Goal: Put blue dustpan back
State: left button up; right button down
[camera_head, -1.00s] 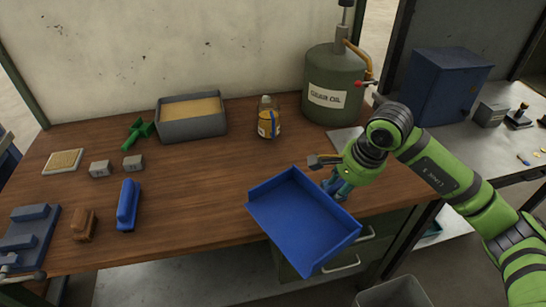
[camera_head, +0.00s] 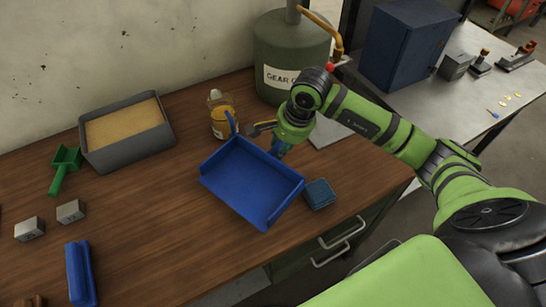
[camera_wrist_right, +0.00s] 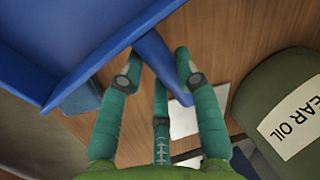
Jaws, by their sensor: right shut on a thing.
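The blue dustpan (camera_head: 250,182) is a wide tray with raised sides, seen over the right part of the wooden bench in the head view. I cannot tell whether it touches the bench top. My right gripper (camera_head: 279,147) is at its back edge. In the right wrist view, the teal fingers of my right gripper (camera_wrist_right: 162,95) are around the tapered handle of the blue dustpan (camera_wrist_right: 158,62). The pan hides part of the fingers in the head view. My left gripper is not in view.
An amber bottle (camera_head: 217,112) and a gear oil tank (camera_head: 283,55) stand behind. A grey sand tray (camera_head: 157,147), green scoop (camera_head: 64,168), metal blocks (camera_head: 70,211) and blue brush (camera_head: 80,273) are left. Bench between is clear.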

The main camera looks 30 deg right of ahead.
jog(key=shift+f, duration=0.4)
jog(key=x, duration=0.1)
jog(key=p+x, duration=0.1)
jog(key=x, duration=0.1)
jog(key=shift+s+d+f, duration=0.1)
jog(key=shift+s+f, duration=0.1)
jog(key=shift+f, duration=0.55)
jog(key=c, duration=0.9)
grip_release()
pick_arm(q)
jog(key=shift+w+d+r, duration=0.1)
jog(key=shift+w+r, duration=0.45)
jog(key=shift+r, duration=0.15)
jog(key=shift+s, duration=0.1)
